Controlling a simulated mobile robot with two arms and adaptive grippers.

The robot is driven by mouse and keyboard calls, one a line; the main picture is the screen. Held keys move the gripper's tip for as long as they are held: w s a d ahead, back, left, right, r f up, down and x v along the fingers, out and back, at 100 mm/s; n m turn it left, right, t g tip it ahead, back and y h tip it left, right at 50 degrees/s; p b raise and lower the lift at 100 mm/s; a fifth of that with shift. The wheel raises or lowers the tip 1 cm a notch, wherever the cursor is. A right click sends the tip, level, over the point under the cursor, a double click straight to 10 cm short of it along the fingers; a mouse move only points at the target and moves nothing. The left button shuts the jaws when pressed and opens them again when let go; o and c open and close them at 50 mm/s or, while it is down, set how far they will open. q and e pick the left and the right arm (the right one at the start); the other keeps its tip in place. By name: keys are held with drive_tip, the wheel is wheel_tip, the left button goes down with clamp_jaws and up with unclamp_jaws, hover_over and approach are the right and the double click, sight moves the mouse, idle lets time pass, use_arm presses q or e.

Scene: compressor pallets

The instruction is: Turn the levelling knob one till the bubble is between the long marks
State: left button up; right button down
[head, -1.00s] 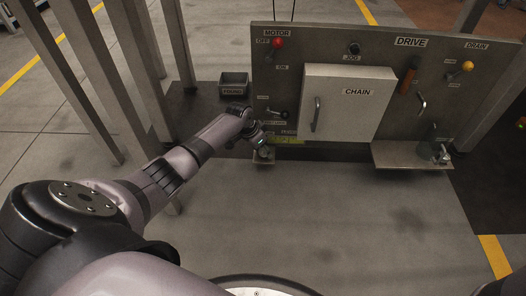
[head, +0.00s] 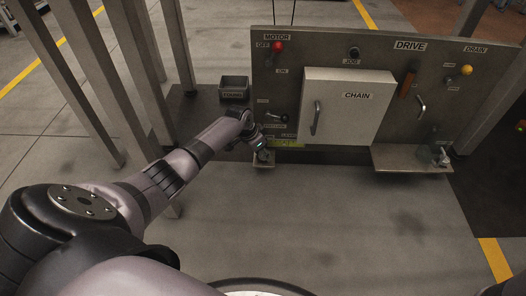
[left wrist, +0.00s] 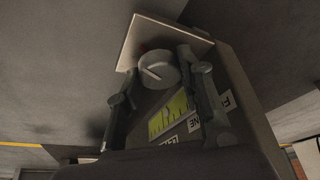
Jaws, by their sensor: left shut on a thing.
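The levelling knob (left wrist: 157,72) is a round grey knob with a pale line across its top, in the left wrist view. It sits by a small plate (left wrist: 135,42) with a pale edge. My left gripper (left wrist: 159,64) has a finger on each side of the knob and is shut on it. In the head view my left gripper (head: 262,149) is at the panel's lower left and hides most of the knob. The yellow-green level vial (left wrist: 168,114) shows dark marks; I cannot make out the bubble surely. The vial also shows in the head view (head: 288,143). My right gripper is not in view.
The grey panel (head: 390,56) carries a red motor knob (head: 278,46), a lever (head: 278,117), a white CHAIN door (head: 345,112) and a yellow drain knob (head: 466,70). A shelf (head: 405,158) juts out at the right. A dark bin (head: 234,84) stands left. The floor in front is clear.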

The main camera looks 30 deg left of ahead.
use_arm(q)
drive_tip(key=shift+a+m+h, duration=0.1)
drive_tip(key=shift+m+h, duration=0.2)
drive_tip(key=shift+m, duration=0.6)
drive_tip(key=shift+f+m+g+h+b, duration=0.1)
drive_tip(key=shift+m+g+h+b, duration=0.4)
drive_tip(key=shift+m, duration=0.9)
drive_tip(key=o, duration=0.9)
drive_tip(key=v, duration=1.2)
